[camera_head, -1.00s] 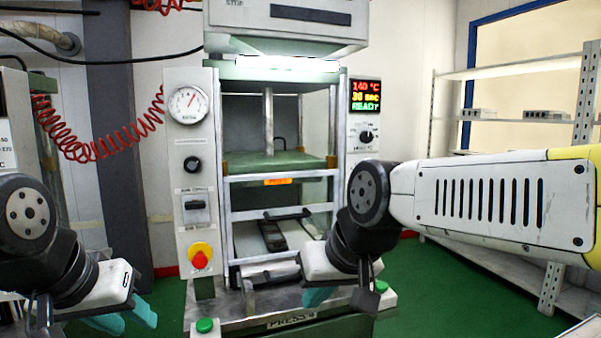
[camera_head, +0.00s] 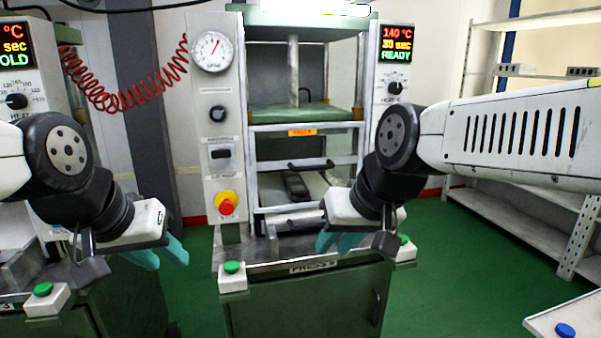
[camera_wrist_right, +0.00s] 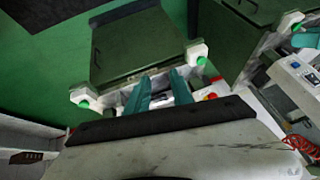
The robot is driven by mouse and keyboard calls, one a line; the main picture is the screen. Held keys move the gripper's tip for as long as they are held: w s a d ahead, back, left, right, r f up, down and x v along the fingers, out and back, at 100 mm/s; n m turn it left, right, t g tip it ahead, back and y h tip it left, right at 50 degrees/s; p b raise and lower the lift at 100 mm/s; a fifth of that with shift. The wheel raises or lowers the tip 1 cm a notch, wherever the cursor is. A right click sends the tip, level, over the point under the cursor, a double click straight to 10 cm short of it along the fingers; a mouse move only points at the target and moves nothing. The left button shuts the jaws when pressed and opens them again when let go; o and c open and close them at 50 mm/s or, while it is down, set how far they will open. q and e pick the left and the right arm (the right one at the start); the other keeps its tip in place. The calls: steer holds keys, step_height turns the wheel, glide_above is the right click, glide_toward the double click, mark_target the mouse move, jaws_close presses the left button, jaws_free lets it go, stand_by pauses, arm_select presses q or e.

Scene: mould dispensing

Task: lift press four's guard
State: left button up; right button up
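Press four (camera_head: 310,268) stands in front of me, its display (camera_head: 396,45) reading 140 °C, 30 sec, READY. Its guard (camera_head: 270,145) is a pale barred frame across the front opening, below the green platen (camera_head: 300,115), with a black handle (camera_head: 311,165) on a crossbar. A dark block (camera_head: 295,185) shows behind the bars. My right gripper (camera_head: 327,241) is open and empty, low in front of the press; its teal fingers also show apart in the right wrist view (camera_wrist_right: 160,92). My left gripper (camera_head: 162,256) is open and empty, left of the press. Neither touches the handle.
A red emergency knob (camera_head: 226,205) and two green buttons (camera_head: 232,267) (camera_head: 404,240) sit on press four. A neighbouring press with a green button (camera_head: 43,288) stands at the left. Shelving (camera_head: 540,70) lines the right wall. Green floor (camera_head: 470,260) is open at the right.

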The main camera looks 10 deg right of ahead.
steer(key=shift+o, duration=0.4)
steer(key=w+a+m+g+y, duration=0.2)
steer(key=w+a+m+y, duration=0.1)
steer(key=w, duration=0.6)
steer(key=shift+y, duration=0.4)
steer(key=m+t+y, duration=0.6)
steer(key=m+t, duration=0.1)
glide_toward(318, 167)
steer(key=x, duration=1.1)
steer(key=shift+a+f, duration=0.1)
jaws_close()
